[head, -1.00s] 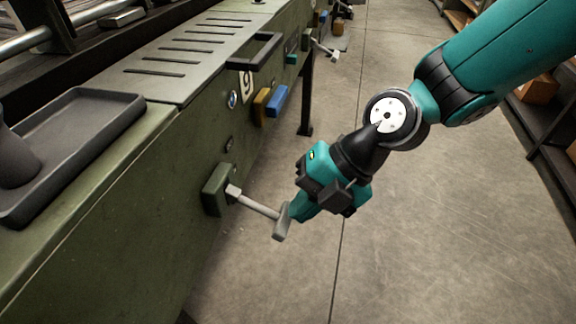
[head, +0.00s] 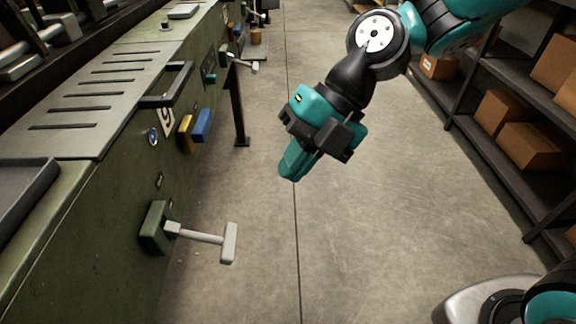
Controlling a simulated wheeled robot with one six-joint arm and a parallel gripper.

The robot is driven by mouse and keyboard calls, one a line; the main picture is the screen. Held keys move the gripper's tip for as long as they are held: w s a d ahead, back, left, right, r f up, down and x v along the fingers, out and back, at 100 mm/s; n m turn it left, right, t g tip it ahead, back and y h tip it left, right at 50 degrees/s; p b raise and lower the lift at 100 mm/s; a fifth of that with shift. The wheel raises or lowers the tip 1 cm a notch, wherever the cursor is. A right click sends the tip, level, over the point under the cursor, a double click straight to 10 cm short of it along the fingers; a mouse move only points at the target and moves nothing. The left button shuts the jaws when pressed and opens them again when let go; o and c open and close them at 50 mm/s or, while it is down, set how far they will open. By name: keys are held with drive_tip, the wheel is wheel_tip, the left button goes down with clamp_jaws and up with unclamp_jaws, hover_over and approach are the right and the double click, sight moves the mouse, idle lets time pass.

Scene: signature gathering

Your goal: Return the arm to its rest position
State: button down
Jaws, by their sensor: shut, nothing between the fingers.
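My gripper (head: 288,174) is in the upper middle of the head view, at the end of my teal and black arm. It is shut and empty, pointing down and to the left over the open floor. It is apart from the T-shaped grey lever (head: 229,243), which sticks out from a green block (head: 156,227) on the side of the green machine. The lever stands below and to the left of my gripper.
The long green machine (head: 100,226) runs along the left, with a dark handle (head: 172,90), a yellow block (head: 185,134) and a blue block (head: 202,126). Dark shelves (head: 482,149) with cardboard boxes (head: 532,146) line the right. The concrete floor (head: 370,222) between is clear.

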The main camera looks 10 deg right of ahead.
idle(0.3)
drive_tip(key=s+d+r+m+t+h, duration=0.15)
drive_tip(key=s+d+m, duration=0.25)
drive_tip(key=m, duration=1)
drive_tip(key=s+d+r+m+t+h, duration=0.15)
drive_tip(key=s+d+m, duration=0.3)
drive_tip(key=m, duration=1.05)
wheel_tip(320, 180, up, 20)
drive_tip(key=p, duration=1.9)
drive_tip(key=shift+d, duration=0.2)
drive_tip(key=shift+w, duration=0.1)
